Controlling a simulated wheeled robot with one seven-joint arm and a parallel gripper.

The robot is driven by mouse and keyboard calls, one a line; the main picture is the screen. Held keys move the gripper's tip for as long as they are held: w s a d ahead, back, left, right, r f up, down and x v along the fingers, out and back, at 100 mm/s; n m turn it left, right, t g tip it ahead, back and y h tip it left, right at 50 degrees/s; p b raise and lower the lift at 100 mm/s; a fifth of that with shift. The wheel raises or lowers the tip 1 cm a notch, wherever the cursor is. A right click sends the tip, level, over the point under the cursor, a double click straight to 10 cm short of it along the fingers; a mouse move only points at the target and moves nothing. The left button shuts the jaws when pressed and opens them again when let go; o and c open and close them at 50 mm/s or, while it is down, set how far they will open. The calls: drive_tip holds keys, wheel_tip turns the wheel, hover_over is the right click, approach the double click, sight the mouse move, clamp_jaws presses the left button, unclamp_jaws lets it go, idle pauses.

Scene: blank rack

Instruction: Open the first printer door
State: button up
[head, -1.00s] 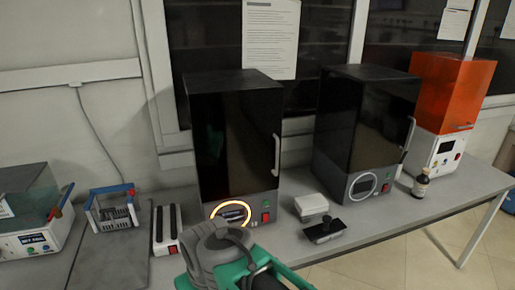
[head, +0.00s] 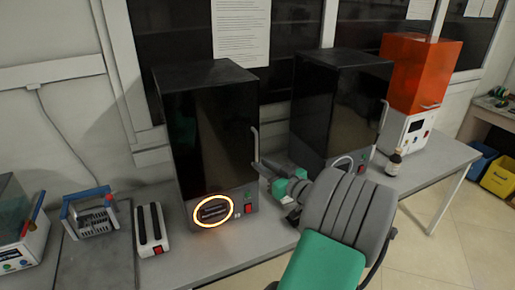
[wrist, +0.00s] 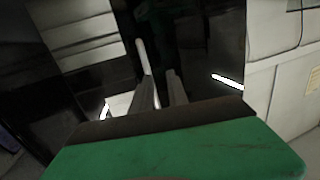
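The first printer (head: 212,135) is the left black box on the bench, with a glowing orange ring on its grey base. Its dark door is shut, and a pale upright handle (head: 255,142) sits at the door's right edge. My gripper (head: 262,166) is at the lower end of this handle, coming from the right. In the wrist view, the two grey fingers (wrist: 162,88) are apart, and the handle (wrist: 142,58) stands just beyond the left finger. I cannot tell whether they touch, and nothing shows held between the fingers.
A second black printer (head: 340,105) stands to the right, partly behind my arm. A white slotted device (head: 151,230) and a blue rack (head: 91,212) stand to the left.

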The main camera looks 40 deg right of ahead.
sight(257, 152)
drive_tip(key=shift+t+h, duration=0.3)
drive_tip(key=shift+h, duration=0.2)
drive_tip(key=w+p, duration=0.1)
drive_tip(key=w, duration=0.1)
drive_tip(key=w+d+p, duration=0.1)
drive_tip(key=w, duration=0.1)
drive_tip(key=w+d+r, duration=0.1)
drive_tip(key=w, duration=0.1)
drive_tip(key=shift+w+d+p, duration=0.2)
drive_tip(key=shift+d+p, duration=0.05)
drive_tip(key=shift+p, duration=0.15)
clamp_jaws()
idle(0.6)
